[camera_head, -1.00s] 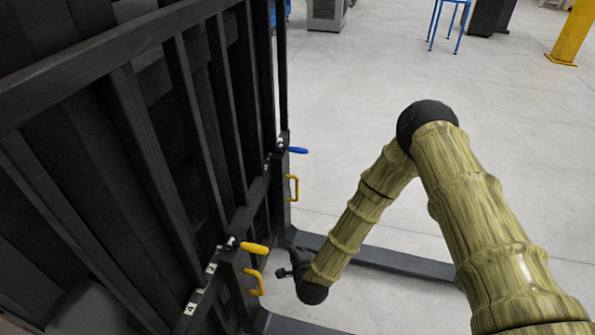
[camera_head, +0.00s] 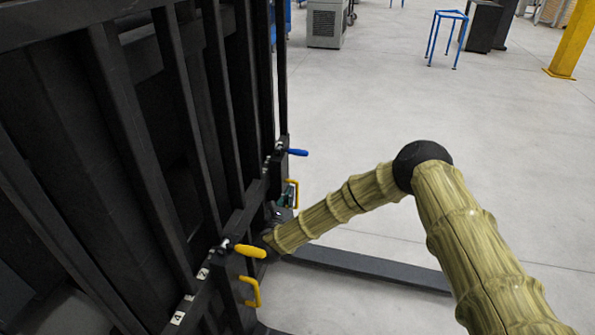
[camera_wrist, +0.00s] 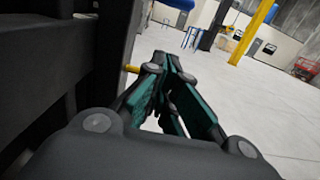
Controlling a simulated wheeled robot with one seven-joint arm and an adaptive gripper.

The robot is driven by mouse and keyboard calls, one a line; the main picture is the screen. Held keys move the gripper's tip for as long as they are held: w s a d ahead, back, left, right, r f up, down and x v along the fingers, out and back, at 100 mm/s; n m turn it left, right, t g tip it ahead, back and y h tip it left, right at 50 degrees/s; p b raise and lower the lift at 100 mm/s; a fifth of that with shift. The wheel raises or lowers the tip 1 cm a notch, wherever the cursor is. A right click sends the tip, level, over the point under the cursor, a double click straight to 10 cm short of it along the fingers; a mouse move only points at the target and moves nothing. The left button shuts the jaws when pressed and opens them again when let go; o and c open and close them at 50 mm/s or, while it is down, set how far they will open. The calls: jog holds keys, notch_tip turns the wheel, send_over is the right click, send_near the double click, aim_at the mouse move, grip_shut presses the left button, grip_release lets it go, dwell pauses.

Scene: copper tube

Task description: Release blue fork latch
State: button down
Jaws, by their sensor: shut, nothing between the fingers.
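The blue latch handle (camera_head: 298,152) sticks out to the right from the far fork's carriage block. My gripper (camera_head: 290,190) is below the blue handle, close to the far yellow loop handle (camera_head: 297,194), and partly hidden by the frame and my wrist. In the wrist view my teal fingers (camera_wrist: 168,62) come together at their tips with nothing between them. The gripper is apart from the blue handle. I cannot tell whether it touches the yellow loop.
The black fork carriage frame (camera_head: 215,130) fills the left side. A yellow latch handle (camera_head: 250,251) and another yellow loop (camera_head: 252,291) stand nearer. A black fork (camera_head: 370,270) runs low to the right. The floor to the right is open.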

aim_at(297, 152)
jog(key=shift+w, duration=0.15)
jog(key=w+d+r, duration=0.1)
jog(key=w+r, duration=0.1)
jog(key=w, duration=0.3)
jog(key=w+d+r+b, duration=0.1)
jog(key=w+r, duration=0.1)
jog(key=w, duration=0.3)
jog(key=shift+d+r, duration=0.25)
jog(key=shift+d, duration=0.15)
jog(key=shift+w+d+r, duration=0.1)
dwell(0.5)
jog(key=shift+r+n, duration=0.15)
jog(key=shift+n, duration=0.15)
